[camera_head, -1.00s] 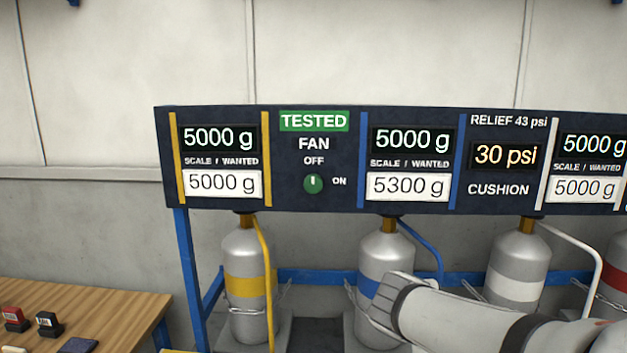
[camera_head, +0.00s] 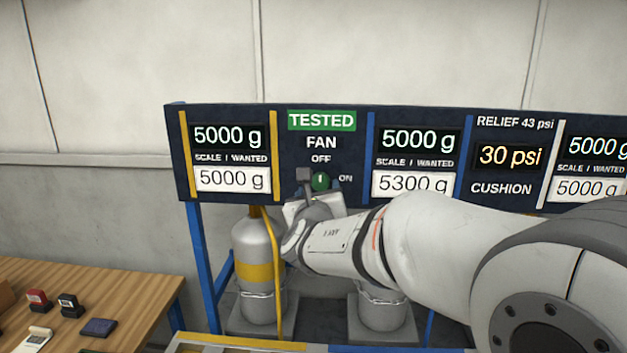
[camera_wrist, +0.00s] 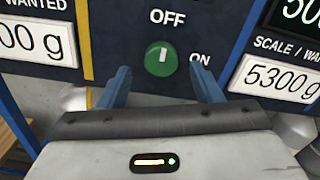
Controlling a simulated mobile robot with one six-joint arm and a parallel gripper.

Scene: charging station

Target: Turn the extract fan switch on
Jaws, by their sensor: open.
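The fan switch is a round green knob (camera_head: 320,181) on the dark panel, under the words FAN and OFF, with ON to its right. Its white mark points up toward OFF, also in the wrist view (camera_wrist: 161,57). My gripper (camera_wrist: 163,84) is open and empty. Its two blue fingers stand apart, one to the lower left and one to the lower right of the knob in the wrist view. In the head view my gripper (camera_head: 312,178) is in front of the panel at the knob. I cannot tell whether a finger touches the knob.
The dark panel (camera_head: 355,115) carries weight displays and a 30 psi readout (camera_head: 509,156). Grey cylinders, one with a yellow band (camera_head: 258,271), stand below it. A wooden table (camera_head: 135,300) with stamps is at the lower left. The wall above the panel is clear.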

